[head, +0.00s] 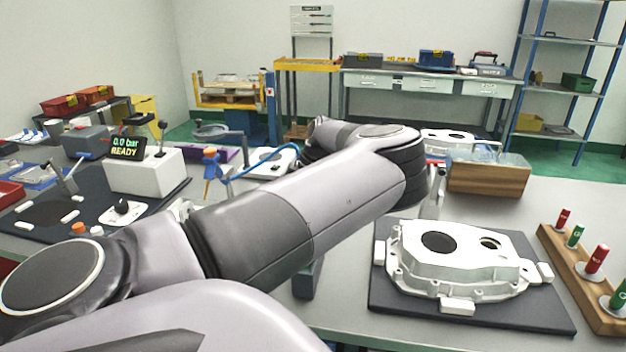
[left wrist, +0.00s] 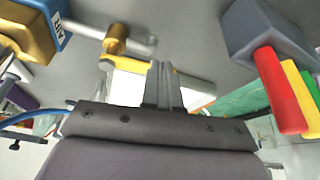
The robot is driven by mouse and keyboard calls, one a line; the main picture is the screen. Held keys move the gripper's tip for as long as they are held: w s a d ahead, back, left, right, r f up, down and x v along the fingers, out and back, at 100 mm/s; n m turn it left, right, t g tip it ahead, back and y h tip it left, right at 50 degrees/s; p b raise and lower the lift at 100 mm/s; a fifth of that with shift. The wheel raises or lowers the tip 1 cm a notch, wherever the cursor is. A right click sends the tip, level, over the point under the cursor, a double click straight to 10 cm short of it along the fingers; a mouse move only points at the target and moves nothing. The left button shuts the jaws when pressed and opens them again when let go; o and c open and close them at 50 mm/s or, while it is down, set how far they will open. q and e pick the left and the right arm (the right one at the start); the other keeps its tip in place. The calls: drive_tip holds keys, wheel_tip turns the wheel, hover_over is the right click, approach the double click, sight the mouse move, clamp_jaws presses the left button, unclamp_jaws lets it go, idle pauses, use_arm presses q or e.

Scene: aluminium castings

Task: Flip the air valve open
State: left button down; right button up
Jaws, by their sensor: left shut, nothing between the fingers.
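The air valve shows in the left wrist view as a brass body (left wrist: 30,28) with a blue AIR label at the upper left, and a brass fitting (left wrist: 115,40) on a pale pipe. A yellow bar (left wrist: 135,66), which looks like the valve's lever, lies just beyond my left fingertips. My left gripper (left wrist: 162,72) is shut and empty, its fingers overlapping the bar's right part in the picture; I cannot tell whether they touch it. In the head view my left arm crosses the middle, and I cannot make out the valve there. My right gripper is not in view.
A grey block with red, yellow and green bars (left wrist: 285,90) is close on the right. A white casting (head: 455,262) rests on a dark mat. A wooden rack of red and green plugs (head: 590,275) stands at right. A display box (head: 150,172) reads 0.0 bar READY.

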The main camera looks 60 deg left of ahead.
use_arm(q)
drive_tip(key=p+v, duration=0.5)
drive_tip(key=v, duration=0.5)
drive_tip(key=shift+s+d, duration=0.1)
drive_tip(key=shift+d, duration=0.05)
idle(0.4)
